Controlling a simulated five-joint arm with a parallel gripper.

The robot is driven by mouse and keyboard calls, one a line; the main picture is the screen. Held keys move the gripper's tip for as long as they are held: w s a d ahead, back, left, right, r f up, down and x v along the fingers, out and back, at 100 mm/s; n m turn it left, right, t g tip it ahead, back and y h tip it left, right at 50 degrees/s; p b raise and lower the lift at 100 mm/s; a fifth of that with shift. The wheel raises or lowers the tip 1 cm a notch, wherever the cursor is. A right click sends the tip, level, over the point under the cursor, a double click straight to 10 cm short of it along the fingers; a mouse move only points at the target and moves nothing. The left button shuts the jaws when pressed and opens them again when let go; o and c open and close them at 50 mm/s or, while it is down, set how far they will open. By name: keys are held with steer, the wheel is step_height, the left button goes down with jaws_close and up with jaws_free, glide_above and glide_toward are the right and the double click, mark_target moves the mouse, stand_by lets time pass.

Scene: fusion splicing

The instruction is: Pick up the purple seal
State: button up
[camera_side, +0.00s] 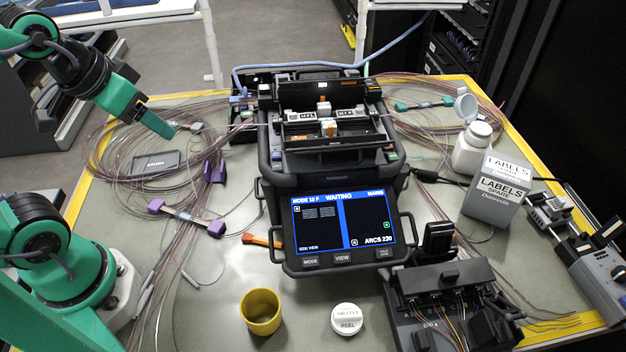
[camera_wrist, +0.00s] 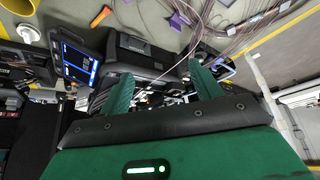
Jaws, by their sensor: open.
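A pale bar with purple ends (camera_side: 186,216), which looks like the purple seal, lies slanted on the left of the table among thin cables. A separate pair of purple clips (camera_side: 214,172) sits just above and right of it, also in the wrist view (camera_wrist: 180,19); I cannot be sure which piece is called the seal. My gripper (camera_side: 157,126) is raised at the upper left, over the cable coils and apart from both. In the wrist view my gripper (camera_wrist: 162,88) has its two green fingers spread with nothing held between them.
The splicer (camera_side: 328,170) with its lit screen stands mid-table. A yellow cup (camera_side: 261,311) and white round cap (camera_side: 346,319) are in front. A grey labels box (camera_side: 497,190) and white bottle (camera_side: 472,148) stand right. Loose cables cover the left; the front left is clearer.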

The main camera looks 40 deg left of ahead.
steer(key=shift+w, duration=0.1)
steer(key=n+g, duration=0.6)
steer(key=n, duration=0.3)
glide_above(216, 175)
step_height(216, 175, down, 17)
steer(key=shift+w+m, duration=0.1)
steer(key=shift+m, duration=0.2)
steer(key=shift+f, duration=1.15)
